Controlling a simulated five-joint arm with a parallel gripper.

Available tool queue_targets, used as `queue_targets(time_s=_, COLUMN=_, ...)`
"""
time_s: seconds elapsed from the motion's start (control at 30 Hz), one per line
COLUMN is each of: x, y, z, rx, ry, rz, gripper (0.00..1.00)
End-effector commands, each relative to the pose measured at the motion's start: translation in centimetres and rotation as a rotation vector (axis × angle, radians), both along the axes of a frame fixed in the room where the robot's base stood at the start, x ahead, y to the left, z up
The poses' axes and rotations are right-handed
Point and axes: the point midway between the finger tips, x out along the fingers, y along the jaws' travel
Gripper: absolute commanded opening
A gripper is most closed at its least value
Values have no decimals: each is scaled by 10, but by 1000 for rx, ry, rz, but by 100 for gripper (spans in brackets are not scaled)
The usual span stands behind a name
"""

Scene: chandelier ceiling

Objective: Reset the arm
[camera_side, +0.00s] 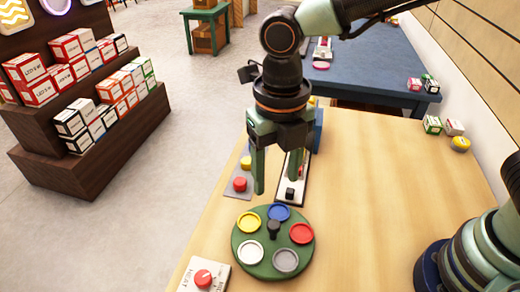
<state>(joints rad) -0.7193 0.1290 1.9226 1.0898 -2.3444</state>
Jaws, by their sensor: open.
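My gripper (278,172) points straight down above the wooden table, just behind a round green turntable. Its two fingers are apart with nothing between them. The arm comes in from the top right of the view. The green turntable (240,243) carries yellow, blue, red, grey and white discs and a dark central knob (273,228). The left finger hangs near the turntable's back edge. Whether the fingertips touch anything below cannot be told.
A red button box (240,184) and a black-switch panel (291,190) stand behind the turntable. A box with a red dial (204,277) sits at the front left. Small boxes (433,124) lie at the back right. The table's right middle is clear. A blue table (375,70) stands behind.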

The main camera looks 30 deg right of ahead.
Motion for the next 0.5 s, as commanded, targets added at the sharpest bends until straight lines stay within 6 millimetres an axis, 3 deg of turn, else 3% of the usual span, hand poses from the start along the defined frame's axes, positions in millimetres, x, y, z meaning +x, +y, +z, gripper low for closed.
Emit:
queue_targets(time_s=0.17, x=1, y=-2, z=1, rx=2, ry=-2, rz=-18, gripper=62)
queue_targets(time_s=0.27, x=5, y=-11, z=6, rx=15, ry=-15, rz=-121, gripper=62)
queue_targets(time_s=0.37, x=12, y=-31, z=15, rx=43, ry=-41, rz=-341, gripper=62)
queue_targets(time_s=0.5, x=22, y=-69, z=31, rx=104, ry=-80, rz=-762, gripper=62)
